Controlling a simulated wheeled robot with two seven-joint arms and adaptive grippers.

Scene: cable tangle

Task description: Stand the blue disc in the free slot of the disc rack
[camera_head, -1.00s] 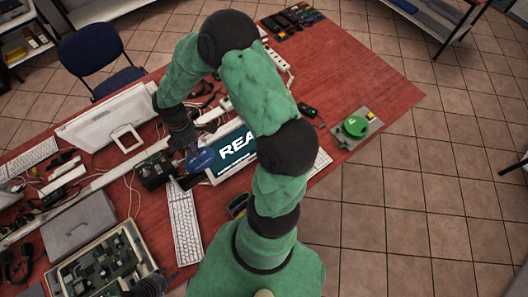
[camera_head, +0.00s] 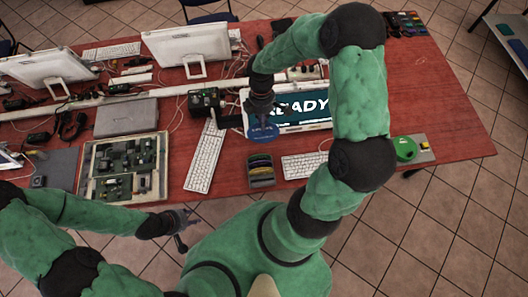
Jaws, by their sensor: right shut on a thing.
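The blue disc (camera_head: 263,132) is held in my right gripper (camera_head: 262,119), in front of the screen reading "READY". My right gripper is shut on its upper part, and the disc hangs below the fingers. The disc rack (camera_head: 261,183) is a small dark holder with several coloured discs, on the red table just below the blue disc in the picture. The disc and rack look apart. The free slot is too small to make out. My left gripper (camera_head: 188,230) is off the table's front edge, with its fingers spread and nothing between them.
A white keyboard (camera_head: 205,156) lies left of the rack, another (camera_head: 304,165) right of it. The lit screen (camera_head: 290,112) stands behind. An open case of circuit boards (camera_head: 123,167) is further left. A green round object (camera_head: 404,148) sits at the table's right.

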